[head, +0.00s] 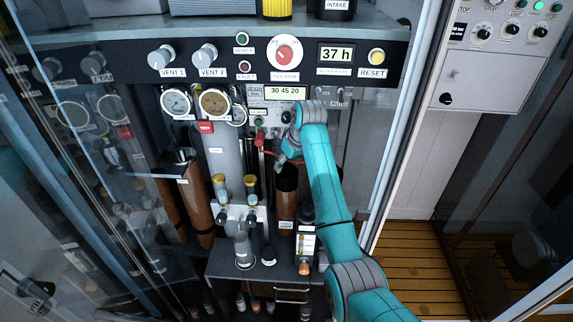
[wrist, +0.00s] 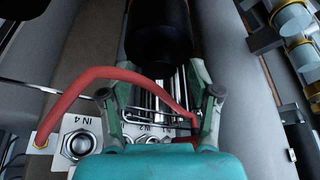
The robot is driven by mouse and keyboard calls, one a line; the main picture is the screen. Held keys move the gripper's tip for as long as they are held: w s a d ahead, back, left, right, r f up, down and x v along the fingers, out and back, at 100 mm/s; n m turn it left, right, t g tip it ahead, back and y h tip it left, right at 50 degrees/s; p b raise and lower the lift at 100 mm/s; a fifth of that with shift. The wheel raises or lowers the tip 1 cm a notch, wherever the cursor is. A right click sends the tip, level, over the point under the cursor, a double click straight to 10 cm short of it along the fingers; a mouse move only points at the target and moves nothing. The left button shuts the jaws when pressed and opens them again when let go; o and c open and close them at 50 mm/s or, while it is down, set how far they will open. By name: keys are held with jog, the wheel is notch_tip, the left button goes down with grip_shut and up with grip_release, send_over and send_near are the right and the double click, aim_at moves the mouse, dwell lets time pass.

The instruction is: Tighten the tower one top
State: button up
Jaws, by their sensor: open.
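My gripper (head: 284,157) is in the panel bay, below the 30 45 20 display (head: 278,92). In the wrist view its two green fingers (wrist: 164,88) are apart. A black cylinder (wrist: 160,38) shows beyond and between them; I cannot tell whether they touch it. A red hose (wrist: 95,73) arches across the fingers from the left. A grey upright tower (head: 224,150) stands left of my gripper, and a brown-and-black cylinder (head: 286,200) stands below it. I cannot tell which tower is tower one, and its top is not clearly identifiable.
The IN 4 fitting (wrist: 78,145) is close left of my gripper in the wrist view. Gauges (head: 214,102) are at upper left. Yellow-topped fittings (head: 251,184) and a small bottle (head: 305,232) stand lower down. Glass panes flank the bay; slatted floor (head: 410,255) lies right.

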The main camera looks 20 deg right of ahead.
jog(key=shift+w+f, duration=0.2)
jog(key=shift+f, duration=0.25)
jog(key=shift+c, duration=0.2)
jog(key=c, duration=1.1)
jog(key=shift+m, duration=0.3)
jog(key=shift+a+m+h, duration=0.1)
jog(key=shift+m+h, duration=0.4)
jog(key=shift+m, duration=0.4)
jog(key=shift+m+h, duration=0.7)
jog(key=shift+m, duration=1.2)
